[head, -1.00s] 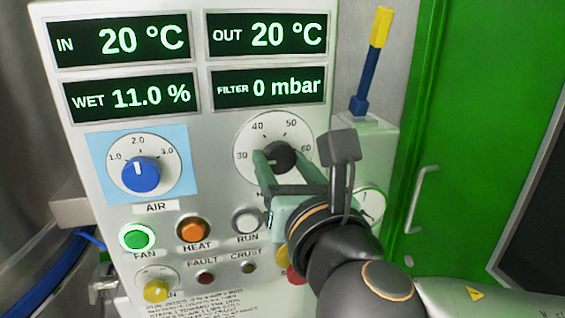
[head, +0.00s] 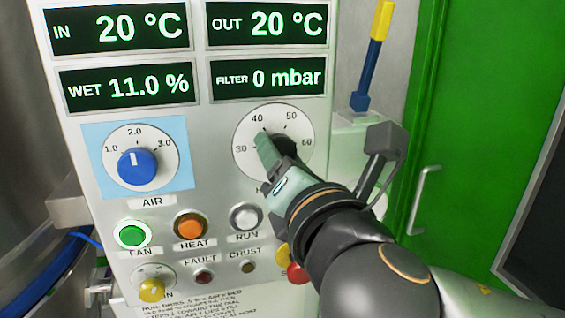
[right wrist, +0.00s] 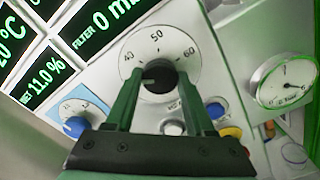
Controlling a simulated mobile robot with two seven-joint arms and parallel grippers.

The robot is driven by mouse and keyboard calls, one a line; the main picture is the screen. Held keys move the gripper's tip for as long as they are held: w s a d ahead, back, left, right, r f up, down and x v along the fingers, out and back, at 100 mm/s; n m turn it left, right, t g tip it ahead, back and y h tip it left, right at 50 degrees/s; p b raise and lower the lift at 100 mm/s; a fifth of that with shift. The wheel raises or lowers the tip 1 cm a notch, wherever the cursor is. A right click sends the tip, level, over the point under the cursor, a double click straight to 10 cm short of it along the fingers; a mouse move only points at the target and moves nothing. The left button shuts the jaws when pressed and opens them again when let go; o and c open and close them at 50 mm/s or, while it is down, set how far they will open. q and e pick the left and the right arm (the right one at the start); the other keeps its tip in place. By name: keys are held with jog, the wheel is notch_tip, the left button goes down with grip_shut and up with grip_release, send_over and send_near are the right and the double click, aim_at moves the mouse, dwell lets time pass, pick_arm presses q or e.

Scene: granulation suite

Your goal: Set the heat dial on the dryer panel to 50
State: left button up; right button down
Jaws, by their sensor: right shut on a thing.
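The heat dial (head: 299,123) is a white round scale marked 30, 40, 50 and 60 with a black knob, on the dryer panel (head: 216,152). My right gripper (head: 277,149) is shut on the black knob and covers much of it in the head view. In the right wrist view the gripper's two green fingers (right wrist: 156,92) stand either side of the knob (right wrist: 161,79). A pale mark on the knob points left there, seemingly a little below the 40; the 30 is hidden. My left gripper is not in view.
The blue air dial (head: 137,166) sits left of the heat dial. Below are fan, heat and run buttons (head: 243,217), lamps and a yellow knob (head: 151,290). A gauge (right wrist: 285,80) stands beside the panel. A green door (head: 450,130) is at right.

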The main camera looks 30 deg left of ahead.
jog(key=shift+m+b, duration=0.95)
jog(key=shift+m, duration=7.85)
jog(key=shift+c, duration=1.3)
grip_release()
jog(key=shift+s+d, duration=0.1)
jog(key=b+v, duration=0.1)
jog(key=v, duration=1.1)
